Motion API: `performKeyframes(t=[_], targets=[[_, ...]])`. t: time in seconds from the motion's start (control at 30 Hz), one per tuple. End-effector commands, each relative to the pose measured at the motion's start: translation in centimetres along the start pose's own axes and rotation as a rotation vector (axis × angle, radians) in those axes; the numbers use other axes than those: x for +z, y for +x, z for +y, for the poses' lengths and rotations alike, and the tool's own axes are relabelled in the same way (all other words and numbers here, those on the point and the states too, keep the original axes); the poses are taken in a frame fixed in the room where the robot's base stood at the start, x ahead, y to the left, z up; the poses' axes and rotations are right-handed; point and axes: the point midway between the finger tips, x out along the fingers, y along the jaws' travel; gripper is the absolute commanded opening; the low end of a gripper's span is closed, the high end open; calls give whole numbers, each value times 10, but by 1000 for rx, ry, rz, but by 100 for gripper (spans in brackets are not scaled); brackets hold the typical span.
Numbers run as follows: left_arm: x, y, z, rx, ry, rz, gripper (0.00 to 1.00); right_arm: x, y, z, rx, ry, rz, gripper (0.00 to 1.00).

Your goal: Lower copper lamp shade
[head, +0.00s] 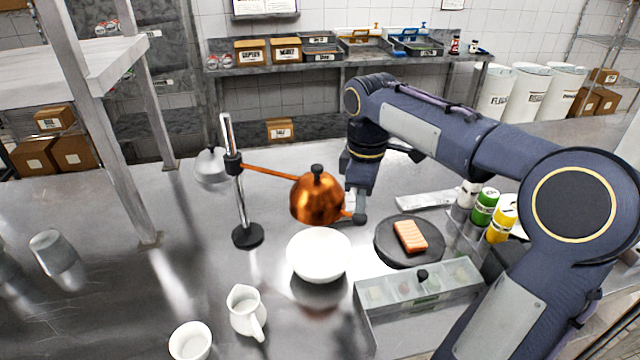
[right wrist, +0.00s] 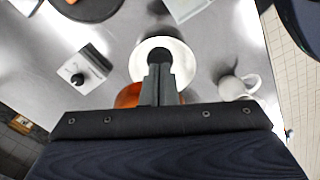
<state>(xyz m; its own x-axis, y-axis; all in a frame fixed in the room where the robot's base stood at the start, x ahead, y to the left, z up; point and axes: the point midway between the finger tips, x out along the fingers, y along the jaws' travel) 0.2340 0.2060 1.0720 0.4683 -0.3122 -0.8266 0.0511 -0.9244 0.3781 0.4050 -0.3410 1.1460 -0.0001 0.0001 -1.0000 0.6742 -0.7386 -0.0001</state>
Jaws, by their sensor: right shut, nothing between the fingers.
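The copper lamp shade (head: 318,200) is a shiny dome with a black knob on top. It hangs from a copper arm on an upright metal post (head: 239,195) with a round black base (head: 247,236). The shade is above a white bowl (head: 320,262), apart from it. My right gripper (head: 359,215) is just right of the shade, beside a short copper-coloured stub on its side; I cannot tell whether they touch. In the right wrist view the closed fingers (right wrist: 159,78) overlap the shade's copper edge (right wrist: 129,95), with the bowl (right wrist: 184,57) beyond. My left gripper is not in view.
A salmon piece (head: 410,236) lies on a dark round plate (head: 387,254) right of the bowl. A lidded clear container (head: 385,292) is in front. A white pitcher (head: 246,312) and cup (head: 190,342) stand front left. Bottles (head: 485,207) stand right. The counter behind the lamp is mostly clear.

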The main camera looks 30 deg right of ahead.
Motion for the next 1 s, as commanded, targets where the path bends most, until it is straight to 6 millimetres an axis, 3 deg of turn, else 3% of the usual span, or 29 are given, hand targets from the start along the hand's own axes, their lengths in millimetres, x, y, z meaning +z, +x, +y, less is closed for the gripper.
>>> performKeyframes(t=[1.0], targets=[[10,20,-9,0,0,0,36,0,36,0,-1,-1,0,0]])
